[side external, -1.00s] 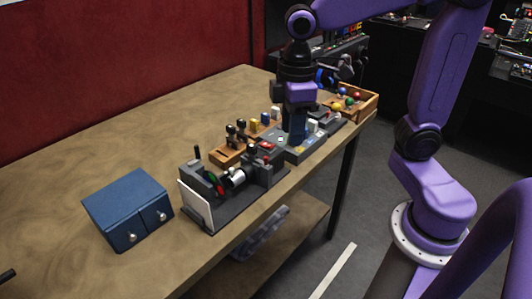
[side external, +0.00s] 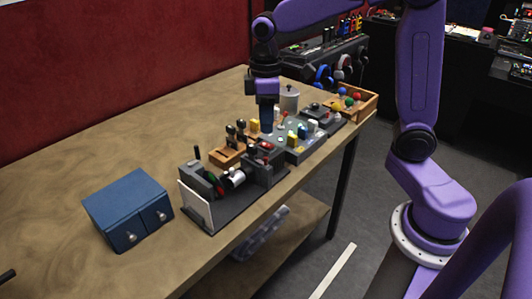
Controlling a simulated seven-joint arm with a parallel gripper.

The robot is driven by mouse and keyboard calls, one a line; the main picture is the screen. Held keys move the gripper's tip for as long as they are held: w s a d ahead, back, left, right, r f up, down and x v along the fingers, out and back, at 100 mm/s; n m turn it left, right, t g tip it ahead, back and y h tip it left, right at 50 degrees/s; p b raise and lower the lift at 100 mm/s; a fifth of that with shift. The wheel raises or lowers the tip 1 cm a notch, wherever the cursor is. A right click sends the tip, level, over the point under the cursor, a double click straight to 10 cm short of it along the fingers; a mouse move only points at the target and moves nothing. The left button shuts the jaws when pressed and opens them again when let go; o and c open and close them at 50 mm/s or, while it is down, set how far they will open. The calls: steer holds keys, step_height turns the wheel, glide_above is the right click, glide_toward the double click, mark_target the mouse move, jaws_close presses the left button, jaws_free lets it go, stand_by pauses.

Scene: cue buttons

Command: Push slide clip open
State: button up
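My gripper (side external: 267,127) points straight down over the left part of a grey panel (side external: 304,152) that carries several small coloured parts. Its fingertips are dark and small, so I cannot tell whether they are open or shut, or whether they touch anything. Yellow and white pieces stand on the panel, with a yellow one (side external: 292,138) to the right of the gripper. I cannot make out which part is the slide clip at this size.
A wooden block with dark-topped pegs (side external: 228,155) and a dark fixture with a white plate (side external: 197,207) stand left of the panel. A blue drawer box (side external: 128,208) is further left. A grey pot (side external: 289,98) and a wooden tray of coloured balls (side external: 367,105) are behind.

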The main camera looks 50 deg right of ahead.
step_height(320, 180, down, 11)
steer(key=shift+r, duration=0.15)
stand_by(0.4)
